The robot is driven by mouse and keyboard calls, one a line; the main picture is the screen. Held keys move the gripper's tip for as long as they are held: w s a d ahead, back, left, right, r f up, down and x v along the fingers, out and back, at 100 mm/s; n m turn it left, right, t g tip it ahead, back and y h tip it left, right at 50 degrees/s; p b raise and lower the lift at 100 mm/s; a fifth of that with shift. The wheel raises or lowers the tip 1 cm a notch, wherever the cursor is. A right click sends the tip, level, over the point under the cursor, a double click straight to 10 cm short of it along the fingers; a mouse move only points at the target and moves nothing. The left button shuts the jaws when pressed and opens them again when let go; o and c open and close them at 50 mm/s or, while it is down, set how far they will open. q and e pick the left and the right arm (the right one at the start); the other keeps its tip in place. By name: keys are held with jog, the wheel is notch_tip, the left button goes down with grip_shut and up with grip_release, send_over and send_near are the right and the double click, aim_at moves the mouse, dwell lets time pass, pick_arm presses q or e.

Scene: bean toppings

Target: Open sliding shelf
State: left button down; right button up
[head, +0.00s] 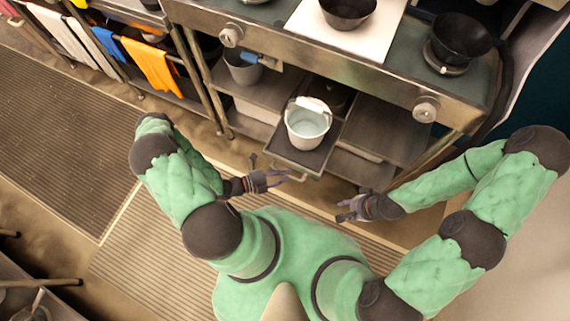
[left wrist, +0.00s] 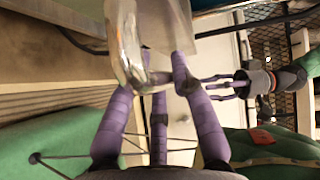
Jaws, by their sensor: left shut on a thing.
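The sliding shelf (head: 277,149) is a dark tray pulled out from under the counter, with a white bucket (head: 307,125) standing on it. Its metal handle (head: 297,177) is at the front edge. My left gripper (head: 280,178) is at that handle. In the left wrist view, the purple fingers of my left gripper (left wrist: 160,75) are closed around the shiny metal handle (left wrist: 122,45). My right gripper (head: 342,211) is to the right of the shelf, empty, with its fingers apart. It also shows in the left wrist view (left wrist: 212,88).
The counter (head: 325,62) above has knobs, a white board and dark bowls. A grey pot (head: 243,68) stands on the lower shelf to the left. Another lower shelf (head: 385,130) is to the right. Striped mats (head: 155,240) cover the floor around my base. Coloured towels (head: 150,67) hang at the upper left.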

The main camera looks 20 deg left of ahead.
pick_arm(q)
jog(key=c, duration=1.3)
grip_release()
jog(key=v, duration=1.2)
